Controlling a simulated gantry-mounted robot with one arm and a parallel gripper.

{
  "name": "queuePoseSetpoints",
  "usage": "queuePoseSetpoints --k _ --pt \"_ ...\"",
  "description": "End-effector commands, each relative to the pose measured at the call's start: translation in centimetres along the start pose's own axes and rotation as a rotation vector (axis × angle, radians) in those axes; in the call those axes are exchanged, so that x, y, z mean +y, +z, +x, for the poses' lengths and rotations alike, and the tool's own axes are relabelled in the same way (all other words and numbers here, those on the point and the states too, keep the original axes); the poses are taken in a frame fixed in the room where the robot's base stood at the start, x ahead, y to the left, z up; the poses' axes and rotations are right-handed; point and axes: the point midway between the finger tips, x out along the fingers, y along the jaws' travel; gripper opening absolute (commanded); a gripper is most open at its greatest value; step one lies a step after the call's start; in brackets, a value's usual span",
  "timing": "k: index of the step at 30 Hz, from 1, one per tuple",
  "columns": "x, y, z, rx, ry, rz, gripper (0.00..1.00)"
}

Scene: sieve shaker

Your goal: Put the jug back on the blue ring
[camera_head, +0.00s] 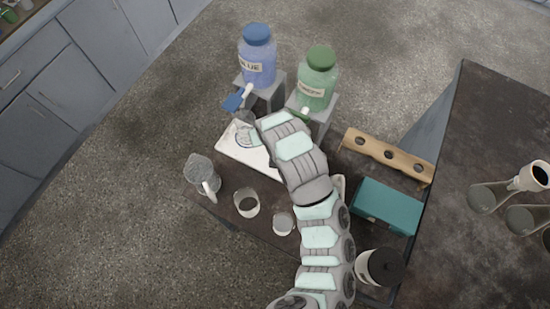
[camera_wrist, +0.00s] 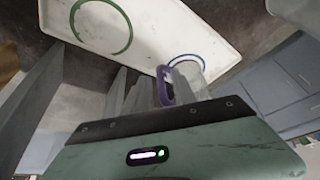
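A clear jug with a purple handle (camera_wrist: 164,86) shows in the wrist view, directly at my gripper's fingers (camera_wrist: 150,92). The jug overlaps the near side of the blue ring (camera_wrist: 184,57) on the white tray; whether it touches the tray is unclear. In the head view a clear vessel, likely this jug (camera_head: 243,120), shows at the tray's far left end, beside my gripper, whose fingers are hidden by my arm. I cannot tell whether the fingers are closed on the handle.
The white tray (camera_head: 234,150) also bears a green ring (camera_wrist: 128,32). A blue-lidded jar (camera_head: 257,68) and a green-lidded jar (camera_head: 317,85) stand on grey blocks behind. Another clear jug (camera_head: 199,173), small cups (camera_head: 246,204), a teal box (camera_head: 386,207) and a wooden rack (camera_head: 405,163) surround my arm.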

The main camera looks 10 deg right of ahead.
Motion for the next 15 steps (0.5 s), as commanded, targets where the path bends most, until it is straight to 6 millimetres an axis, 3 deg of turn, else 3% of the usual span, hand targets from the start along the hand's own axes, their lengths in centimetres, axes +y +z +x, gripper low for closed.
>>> queuePoseSetpoints --k 15 --pt "0.0 9.1 -3.8 -0.004 0.001 0.002 0.33"
